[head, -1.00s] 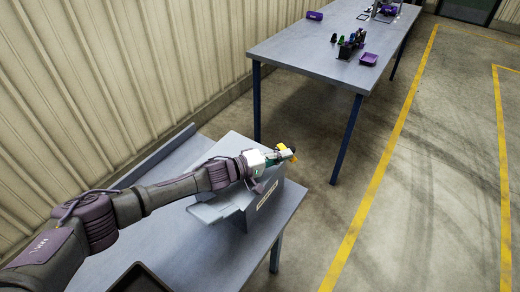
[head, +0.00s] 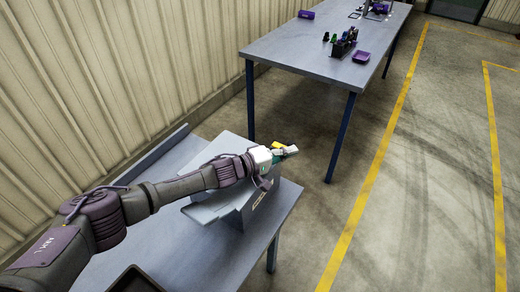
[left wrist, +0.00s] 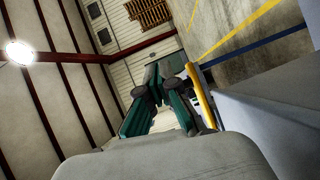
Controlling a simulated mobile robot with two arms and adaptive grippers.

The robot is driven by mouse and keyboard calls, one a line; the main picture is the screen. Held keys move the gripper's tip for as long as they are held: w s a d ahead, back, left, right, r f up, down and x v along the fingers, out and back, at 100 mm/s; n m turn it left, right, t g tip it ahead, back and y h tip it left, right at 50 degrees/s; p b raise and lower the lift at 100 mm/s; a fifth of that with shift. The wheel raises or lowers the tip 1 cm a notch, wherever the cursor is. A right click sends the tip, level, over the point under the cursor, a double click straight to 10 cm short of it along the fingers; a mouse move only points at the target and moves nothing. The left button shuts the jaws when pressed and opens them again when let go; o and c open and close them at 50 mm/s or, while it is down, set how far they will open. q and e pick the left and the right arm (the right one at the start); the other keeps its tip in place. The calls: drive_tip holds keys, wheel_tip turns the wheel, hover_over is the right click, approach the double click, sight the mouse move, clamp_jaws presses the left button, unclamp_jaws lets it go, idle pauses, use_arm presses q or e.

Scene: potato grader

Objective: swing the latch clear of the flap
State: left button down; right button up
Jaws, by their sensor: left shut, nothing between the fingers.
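A grey box-shaped machine (head: 232,147) stands on the near table, with a pale sloping tray (head: 209,207) at its front left. The yellow latch (head: 279,145) shows as a small bar at the box's far right end. My left gripper (head: 279,157) is shut and empty beside it, over that end of the box. In the left wrist view its teal fingers (left wrist: 157,99) come together at the tips, and the yellow latch (left wrist: 200,98) runs close along their right side. I cannot tell whether they touch. The flap cannot be made out; my arm covers part of the box. My right gripper is not in view.
The near table (head: 180,250) has a raised edge along the wall and a dark tray (head: 135,281) at the front. A second table (head: 300,55) behind holds a rack of small items (head: 343,42) and a purple tray (head: 361,57). Open floor lies to the right.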

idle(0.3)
use_arm(q)
drive_tip(key=v, duration=1.2)
